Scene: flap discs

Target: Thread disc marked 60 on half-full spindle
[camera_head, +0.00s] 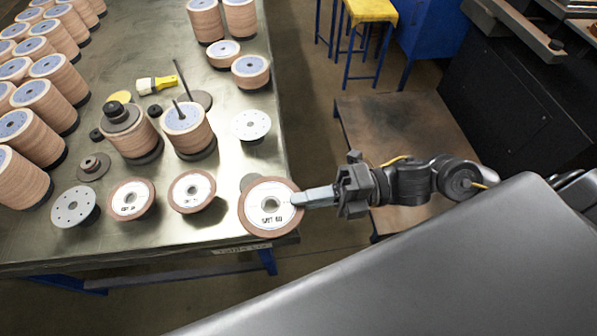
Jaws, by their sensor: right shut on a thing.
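My right gripper (318,196) is shut on the rim of a flat disc (257,217) with a brown edge and a white label that seems to read "GRIT 60". It holds the disc near the table's right front edge, face toward the camera; I cannot tell if the disc touches the table. A spindle with a stack of brown discs (190,135) stands to the upper left, its thin rod (178,109) sticking out of the top. Behind it a tall bare rod (181,77) rises from a dark round base (203,98). My left gripper is not in view.
Two labelled discs (131,200) (192,191) lie left of the held disc. A capped stack (130,137), a grey holed plate (73,206) and a white holed plate (250,125) are nearby. Several stacks (34,105) fill the left. A yellow-handled brush (156,84) lies behind.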

